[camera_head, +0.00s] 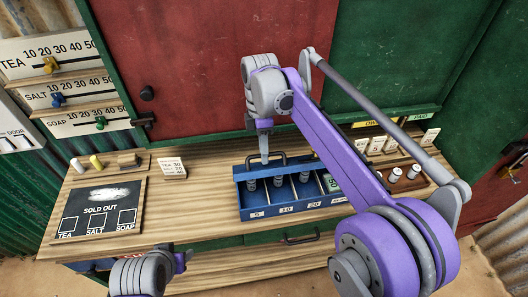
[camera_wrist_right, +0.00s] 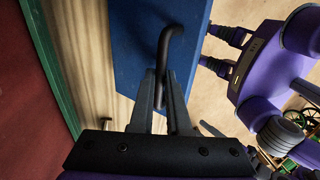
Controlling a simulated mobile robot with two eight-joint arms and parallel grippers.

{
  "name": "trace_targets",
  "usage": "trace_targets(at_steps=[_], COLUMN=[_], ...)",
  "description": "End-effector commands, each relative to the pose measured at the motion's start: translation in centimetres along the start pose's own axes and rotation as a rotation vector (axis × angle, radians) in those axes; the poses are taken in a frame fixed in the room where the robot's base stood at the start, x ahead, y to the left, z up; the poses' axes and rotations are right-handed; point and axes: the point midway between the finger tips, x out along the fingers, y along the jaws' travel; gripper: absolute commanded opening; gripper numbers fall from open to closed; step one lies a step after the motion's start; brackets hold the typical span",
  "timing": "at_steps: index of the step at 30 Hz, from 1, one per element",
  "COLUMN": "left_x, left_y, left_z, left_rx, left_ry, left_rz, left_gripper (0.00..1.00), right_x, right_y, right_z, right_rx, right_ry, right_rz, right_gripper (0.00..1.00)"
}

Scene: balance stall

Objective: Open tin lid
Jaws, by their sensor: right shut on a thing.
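The blue tin (camera_head: 271,213) stands on the wooden counter in the head view. Its compartments, with number labels on the front, are exposed and some hold dark cylinders. A blue panel at its back, which looks like the raised lid (camera_head: 243,172), carries a dark bar handle (camera_head: 281,157). In the right wrist view the blue panel (camera_wrist_right: 135,45) fills the upper middle, with the handle (camera_wrist_right: 170,42) between my fingers. My right gripper (camera_head: 264,157) is shut on this handle; its fingers also show in the wrist view (camera_wrist_right: 165,88). My left gripper's fingers are not visible.
A sold-out board (camera_head: 100,208), a small price card (camera_head: 172,167) and several small items stand left on the counter. White cards (camera_head: 392,144) and a wooden rack (camera_head: 402,188) stand right. A red shutter (camera_head: 185,70) rises behind. Counter between card and tin is clear.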

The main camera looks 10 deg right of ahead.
Motion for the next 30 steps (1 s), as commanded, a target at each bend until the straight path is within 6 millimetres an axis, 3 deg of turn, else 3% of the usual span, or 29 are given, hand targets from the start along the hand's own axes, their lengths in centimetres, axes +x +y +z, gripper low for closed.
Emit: trace_targets(at_steps=[1, 6, 17, 30], left_x=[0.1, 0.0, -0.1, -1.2], left_y=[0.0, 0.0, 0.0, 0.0], left_z=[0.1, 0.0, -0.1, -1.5], left_rx=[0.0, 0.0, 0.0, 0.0], left_ry=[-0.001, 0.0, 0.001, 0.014], left_rz=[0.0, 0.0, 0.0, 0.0], left_gripper=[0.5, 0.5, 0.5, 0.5], right_x=[0.3, 0.2, -0.6, -8.8], right_y=[0.3, 0.2, 0.1, 0.1], right_z=[0.0, 0.0, 0.0, 0.0], right_rx=[0.0, 0.0, 0.0, 0.0], right_ry=[0.001, 0.001, 0.001, 0.001], right_rz=[0.008, 0.006, 0.003, 0.005], right_gripper=[0.18, 0.45, 0.45, 0.45])
